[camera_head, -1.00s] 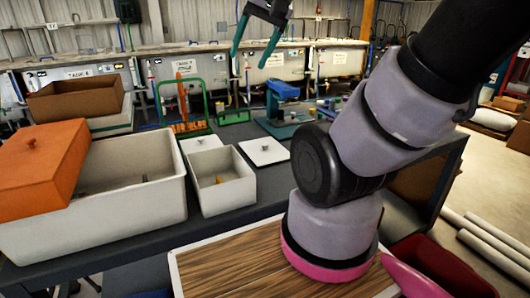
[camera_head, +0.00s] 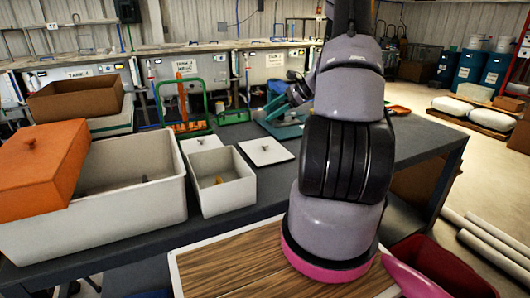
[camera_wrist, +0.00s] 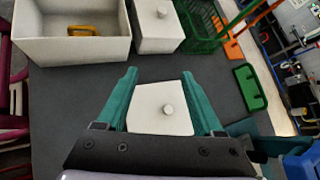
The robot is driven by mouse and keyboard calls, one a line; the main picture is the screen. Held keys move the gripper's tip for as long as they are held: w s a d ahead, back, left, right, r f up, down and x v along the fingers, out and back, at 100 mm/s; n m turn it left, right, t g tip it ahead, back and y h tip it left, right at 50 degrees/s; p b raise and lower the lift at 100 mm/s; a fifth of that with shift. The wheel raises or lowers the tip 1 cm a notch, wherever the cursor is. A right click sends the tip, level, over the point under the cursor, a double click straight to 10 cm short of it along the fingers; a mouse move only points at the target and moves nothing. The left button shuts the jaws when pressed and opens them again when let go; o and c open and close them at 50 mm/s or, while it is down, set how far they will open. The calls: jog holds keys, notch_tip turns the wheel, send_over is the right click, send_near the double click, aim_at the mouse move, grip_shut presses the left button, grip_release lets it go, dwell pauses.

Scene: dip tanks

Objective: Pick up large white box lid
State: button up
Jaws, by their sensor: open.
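A flat white lid with a round knob (camera_head: 266,150) lies on the dark table in the head view, right of a small open white box (camera_head: 222,190). In the wrist view the white lid (camera_wrist: 150,118) lies below and between the fingers of my gripper (camera_wrist: 160,100). My gripper is open, with teal fingers either side of the lid; I cannot tell its exact height above it. The small box also shows in the wrist view (camera_wrist: 70,52), with a yellow item inside.
A large open white box (camera_head: 130,215) with an orange lid (camera_head: 40,165) leaning on it stands at left. A smaller lidded white box (camera_wrist: 158,28) is close to the lid. A green rack (camera_wrist: 205,22) and a green item (camera_wrist: 249,88) are to its right.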

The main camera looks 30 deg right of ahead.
aim_at(266, 145)
jog(key=d+f+m+t, duration=0.1)
jog(key=d+f+m, duration=0.1)
jog(key=d+f, duration=0.1)
jog(key=d+f+m+t, duration=0.1)
jog(key=d+f+m, duration=0.1)
jog(key=f, duration=0.4)
jog(key=w+d+f+m+t, duration=0.1)
jog(key=d+f+m+t, duration=0.1)
jog(key=d+f, duration=0.2)
jog(key=shift+d+f, duration=0.25)
jog(key=shift+w+d+f+m, duration=0.1)
jog(key=shift+f+m, duration=0.25)
jog(key=shift+m, duration=0.05)
jog(key=x, duration=1)
jog(key=shift+w, duration=0.2)
jog(key=shift+a, duration=0.2)
grip_shut()
